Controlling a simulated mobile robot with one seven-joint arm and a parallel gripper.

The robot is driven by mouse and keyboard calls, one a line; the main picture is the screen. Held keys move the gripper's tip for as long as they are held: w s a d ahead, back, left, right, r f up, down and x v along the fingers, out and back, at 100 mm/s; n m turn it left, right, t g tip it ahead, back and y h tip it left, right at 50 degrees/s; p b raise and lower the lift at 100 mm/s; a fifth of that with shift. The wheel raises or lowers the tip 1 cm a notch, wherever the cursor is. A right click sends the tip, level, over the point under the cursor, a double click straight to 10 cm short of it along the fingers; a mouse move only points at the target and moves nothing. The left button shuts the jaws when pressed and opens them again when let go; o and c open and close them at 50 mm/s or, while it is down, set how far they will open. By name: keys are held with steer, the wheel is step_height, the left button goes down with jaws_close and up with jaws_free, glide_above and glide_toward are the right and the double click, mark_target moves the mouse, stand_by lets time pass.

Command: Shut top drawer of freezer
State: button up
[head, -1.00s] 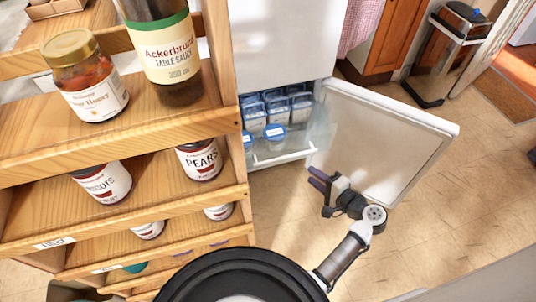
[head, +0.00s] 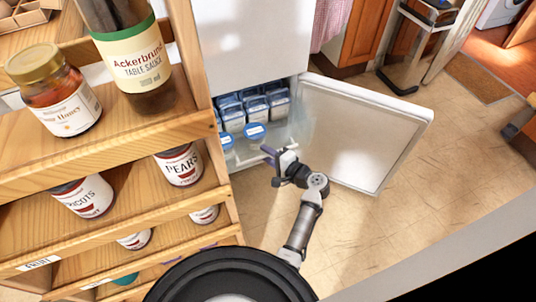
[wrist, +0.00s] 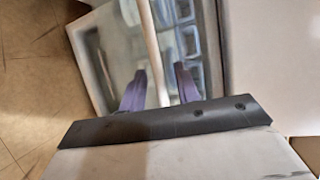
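The freezer's top drawer (head: 297,132) stands pulled out below the white upper front, with clear walls and blue-lidded containers (head: 250,112) inside. My gripper (head: 269,164) is at the drawer's front in the head view and partly covers it. In the wrist view my gripper's two purple fingers (wrist: 160,88) are spread apart. The drawer's pale handle bar (wrist: 154,55) runs lengthwise in the picture, in line with the gap between them. I cannot tell whether a finger touches it. The freezer door (head: 365,130) is swung wide open to the right.
A wooden shelf rack (head: 120,150) with a honey jar (head: 52,90), a sauce bottle (head: 130,50) and several cans stands close on the left. Open tiled floor (head: 400,215) lies right of my arm. A bin (head: 418,40) stands at the back.

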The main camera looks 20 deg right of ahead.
steer(key=shift+w, duration=0.1)
jaws_close()
stand_by(0.4)
